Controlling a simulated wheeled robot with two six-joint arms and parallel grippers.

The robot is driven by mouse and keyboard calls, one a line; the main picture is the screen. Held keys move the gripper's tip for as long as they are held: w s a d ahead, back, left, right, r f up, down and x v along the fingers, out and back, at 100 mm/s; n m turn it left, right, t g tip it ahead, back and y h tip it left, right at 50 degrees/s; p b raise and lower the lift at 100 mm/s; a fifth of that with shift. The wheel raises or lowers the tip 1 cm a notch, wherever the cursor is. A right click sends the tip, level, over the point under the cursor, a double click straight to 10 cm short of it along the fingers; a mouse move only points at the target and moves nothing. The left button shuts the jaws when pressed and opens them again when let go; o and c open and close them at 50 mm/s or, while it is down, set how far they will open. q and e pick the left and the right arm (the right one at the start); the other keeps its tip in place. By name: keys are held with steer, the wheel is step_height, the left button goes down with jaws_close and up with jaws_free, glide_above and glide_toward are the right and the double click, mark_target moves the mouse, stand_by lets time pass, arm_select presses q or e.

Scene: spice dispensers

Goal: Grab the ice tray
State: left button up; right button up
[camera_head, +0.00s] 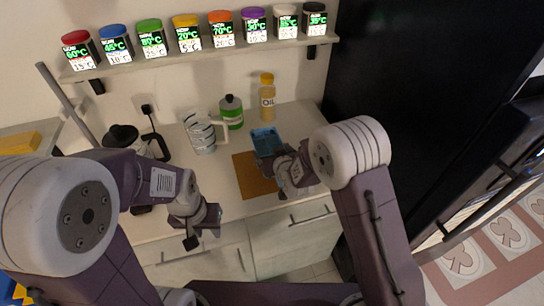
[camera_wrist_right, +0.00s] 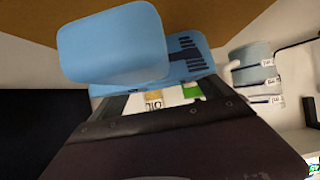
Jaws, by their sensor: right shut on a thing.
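The blue ice tray (camera_head: 267,139) is at the right end of my right arm, over the back part of the brown board. My right gripper (camera_head: 272,158) is shut on the ice tray; its fingertips are partly hidden by the wrist. In the right wrist view the light blue tray (camera_wrist_right: 115,45) is close in front of the jaws, with part of it cut by dark slots. My left gripper (camera_head: 203,229) hangs near the counter's front edge, apart from the tray. Its two fingers look spread, with nothing between them.
The brown board (camera_head: 246,176) lies on the counter. A clear measuring jug (camera_head: 200,133), green bottle (camera_head: 231,111) and oil bottle (camera_head: 267,97) stand behind it. A dark kettle (camera_head: 124,137) is at left. Spice dispensers line the shelf (camera_head: 180,62) above. A black fridge-like block (camera_head: 400,80) bounds the right.

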steer(key=shift+r, duration=0.8)
steer(key=shift+w+d+r, duration=0.1)
steer(key=shift+d+r, duration=0.05)
steer(key=shift+r, duration=0.1)
steer(key=w+d+r, duration=0.5)
steer(key=d+r, duration=0.1)
steer(key=d, duration=0.4)
steer(key=shift+w+r+p, duration=0.15)
steer(key=shift+r+p, duration=0.25)
steer(key=shift+p, duration=0.05)
